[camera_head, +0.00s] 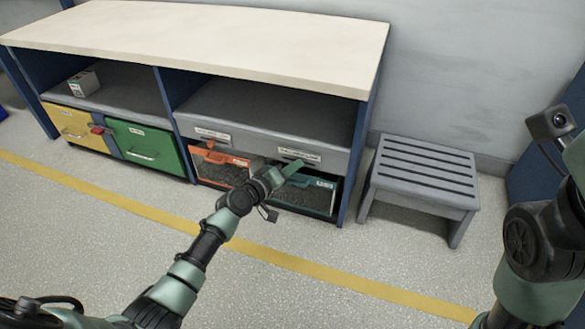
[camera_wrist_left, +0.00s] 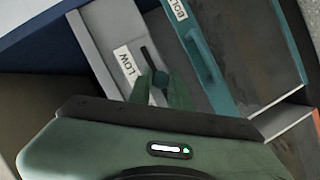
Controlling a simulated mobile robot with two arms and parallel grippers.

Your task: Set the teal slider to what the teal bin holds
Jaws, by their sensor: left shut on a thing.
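The teal bin (camera_head: 334,186) sits under the right end of the cabinet, with a dark see-through front; I cannot make out its contents. In the left wrist view its teal frame (camera_wrist_left: 208,62) bears a label starting "BOL". Above it, a grey panel carries a dark slot with the teal slider (camera_wrist_left: 160,79). In the head view, my left gripper (camera_head: 285,172) reaches the panel. My right gripper is out of frame.
An orange bin (camera_head: 222,172) with an orange slider (camera_head: 210,145) is left of the teal one. Green (camera_head: 145,146) and yellow (camera_head: 75,128) drawers are further left. A grey slatted stool (camera_head: 425,172) stands close on the right. The floor in front is clear.

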